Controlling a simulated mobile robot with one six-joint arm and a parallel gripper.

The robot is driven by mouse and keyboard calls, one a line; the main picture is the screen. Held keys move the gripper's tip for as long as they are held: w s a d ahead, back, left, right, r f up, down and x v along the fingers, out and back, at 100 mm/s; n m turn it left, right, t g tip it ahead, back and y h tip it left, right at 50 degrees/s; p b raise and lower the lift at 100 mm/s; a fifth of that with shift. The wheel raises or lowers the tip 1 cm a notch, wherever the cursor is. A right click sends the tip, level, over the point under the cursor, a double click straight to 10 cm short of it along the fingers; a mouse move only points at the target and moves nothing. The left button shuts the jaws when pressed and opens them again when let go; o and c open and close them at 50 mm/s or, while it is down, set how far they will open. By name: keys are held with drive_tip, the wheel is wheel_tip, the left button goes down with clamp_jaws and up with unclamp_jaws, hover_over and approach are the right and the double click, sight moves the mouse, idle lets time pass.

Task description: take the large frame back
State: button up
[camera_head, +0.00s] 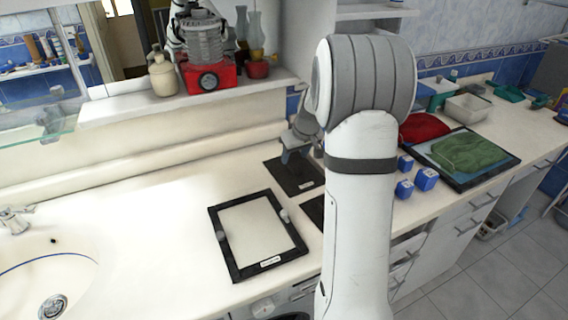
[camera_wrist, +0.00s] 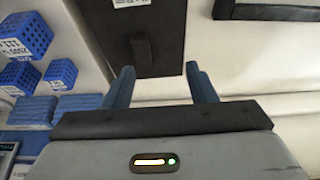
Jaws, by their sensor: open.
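A large black frame (camera_head: 214,228) lies flat on the counter left of my arm, around a pale inside, with small grey knobs at its left and right sides and a white label. A dark edge at top right of the wrist view (camera_wrist: 265,12) looks like part of this frame. My gripper (camera_head: 297,152) is open and empty over a dark flat plate (camera_head: 291,178). In the wrist view, the plate (camera_wrist: 158,20) with its dark knob (camera_wrist: 141,48) lies beyond my open fingertips (camera_wrist: 160,72), the knob left of centre.
Another dark piece (camera_head: 312,209) is partly hidden by my arm. Blue blocks (camera_head: 425,179) stand to the right, beside a tray (camera_head: 498,161) holding a green cloth (camera_head: 468,152). A sink (camera_head: 50,275) is at left. Bare counter (camera_head: 140,240) lies between sink and frame.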

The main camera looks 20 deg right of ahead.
sight(295, 165)
drive_tip(key=shift+w+d+f, duration=1.1)
drive_tip(key=shift+d+f, duration=0.05)
drive_tip(key=shift+d, duration=0.1)
drive_tip(key=p+x, duration=0.2)
drive_tip(key=x, duration=0.4)
drive_tip(key=shift+w+d+r, duration=0.1)
drive_tip(key=shift+d, duration=0.1)
drive_tip(key=shift+w+f, duration=0.2)
drive_tip(key=shift+f, duration=0.35)
drive_tip(key=shift+c, duration=0.3)
